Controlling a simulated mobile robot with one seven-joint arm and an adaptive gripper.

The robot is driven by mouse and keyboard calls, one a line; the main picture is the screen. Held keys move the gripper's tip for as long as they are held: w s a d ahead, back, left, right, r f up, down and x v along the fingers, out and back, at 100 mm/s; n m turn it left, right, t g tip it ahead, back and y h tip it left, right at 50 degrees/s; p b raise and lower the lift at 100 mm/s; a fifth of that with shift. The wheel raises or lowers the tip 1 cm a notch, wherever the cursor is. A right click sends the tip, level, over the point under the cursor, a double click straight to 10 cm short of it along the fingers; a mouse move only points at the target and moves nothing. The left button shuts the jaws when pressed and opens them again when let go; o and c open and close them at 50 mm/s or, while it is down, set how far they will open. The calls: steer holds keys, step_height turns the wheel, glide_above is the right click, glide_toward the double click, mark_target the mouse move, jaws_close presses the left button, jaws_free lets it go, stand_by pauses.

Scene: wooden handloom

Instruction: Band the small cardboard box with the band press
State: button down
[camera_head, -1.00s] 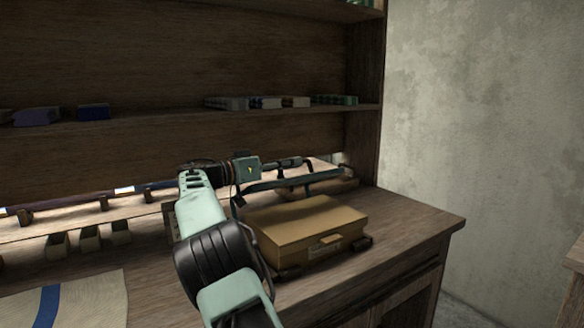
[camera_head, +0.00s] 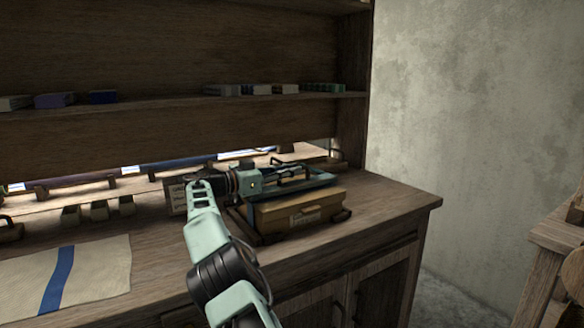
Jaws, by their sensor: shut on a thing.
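The small cardboard box (camera_head: 297,213) sits on the low dark base of the band press (camera_head: 318,181) at the right end of the bench. The press's blue-green upper frame lies across the top of the box, touching or very nearly so. The front face of the box with its label shows; most of its top is covered. My gripper (camera_head: 296,170) reaches in from the left, above the box, and is shut on the upper part of the press. The fingertips are small and dark against the frame, so the exact grip is hard to see.
A small card sign (camera_head: 177,199) stands left of the press. A cloth (camera_head: 95,277) with a blue stripe lies at the front left. Several small boxes line the shelf (camera_head: 150,105) above. The bench top right of the press is clear up to its edge.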

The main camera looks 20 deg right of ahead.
steer(key=shift+s+f, duration=0.25)
steer(key=shift+f, duration=0.25)
steer(key=shift+f, duration=0.15)
steer(key=c, duration=2)
jaws_free()
steer(key=shift+r, duration=0.2)
steer(key=shift+a, duration=0.15)
steer(key=a, duration=0.4)
steer(key=s+a, duration=0.1)
steer(key=a, duration=0.2)
steer(key=s+a, duration=0.1)
steer(key=a, duration=0.3)
steer(key=shift+s+a, duration=0.15)
steer(key=shift+a, duration=0.15)
steer(key=shift+a, duration=0.1)
